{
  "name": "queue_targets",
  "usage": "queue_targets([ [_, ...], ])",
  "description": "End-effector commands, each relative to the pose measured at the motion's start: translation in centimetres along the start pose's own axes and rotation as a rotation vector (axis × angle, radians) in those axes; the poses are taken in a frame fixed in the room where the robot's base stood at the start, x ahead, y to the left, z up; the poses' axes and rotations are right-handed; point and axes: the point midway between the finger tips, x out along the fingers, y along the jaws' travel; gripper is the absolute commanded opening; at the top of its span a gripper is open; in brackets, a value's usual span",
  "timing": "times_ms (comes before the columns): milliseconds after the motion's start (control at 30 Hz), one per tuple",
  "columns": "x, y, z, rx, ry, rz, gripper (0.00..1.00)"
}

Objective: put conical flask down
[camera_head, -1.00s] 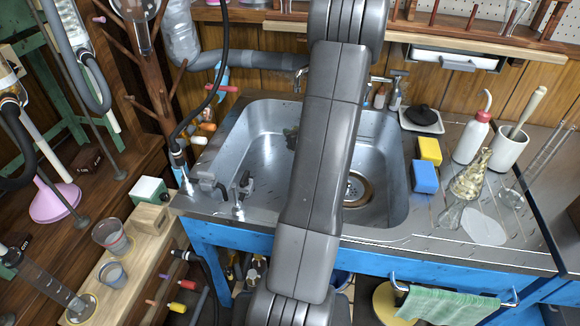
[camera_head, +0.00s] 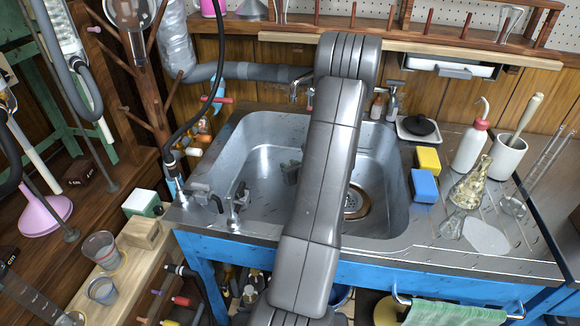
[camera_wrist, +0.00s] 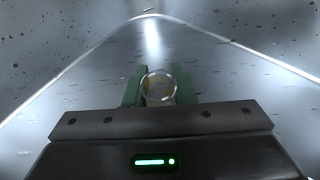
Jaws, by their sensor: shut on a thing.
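My gripper (camera_wrist: 160,92) is shut on a glass thing, taken to be the conical flask (camera_wrist: 159,86). In the wrist view only its round clear rim shows, with a yellowish tint inside, between the green fingers. Its body below the rim is hidden. Wet grey metal of the sink (camera_wrist: 75,110) lies beyond it. I cannot tell whether the flask touches the sink bottom.
A glass flask with yellowish speckles (camera_head: 470,188) and a clear glass piece (camera_head: 451,225) stand on the right drainboard. A yellow sponge (camera_head: 428,160), blue sponge (camera_head: 424,186), wash bottle (camera_head: 470,147) and white mug (camera_head: 507,157) are nearby. Taps (camera_head: 238,203) stand at the sink's front left.

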Motion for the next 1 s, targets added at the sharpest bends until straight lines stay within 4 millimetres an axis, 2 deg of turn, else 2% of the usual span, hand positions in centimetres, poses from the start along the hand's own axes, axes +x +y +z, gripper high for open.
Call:
queue_targets([
  [67,0.1,0.0,-0.4,0.0,0.0,0.0,0.0],
  [100,0.1,0.0,-0.2,0.0,0.0,0.0,0.29],
  [200,0.1,0.0,-0.2,0.0,0.0,0.0,0.45],
  [600,-0.3,0.0,0.2,0.001,0.001,-0.001,0.45],
  [1000,-8.7,-0.1,0.2,0.002,0.001,-0.005,0.45],
])
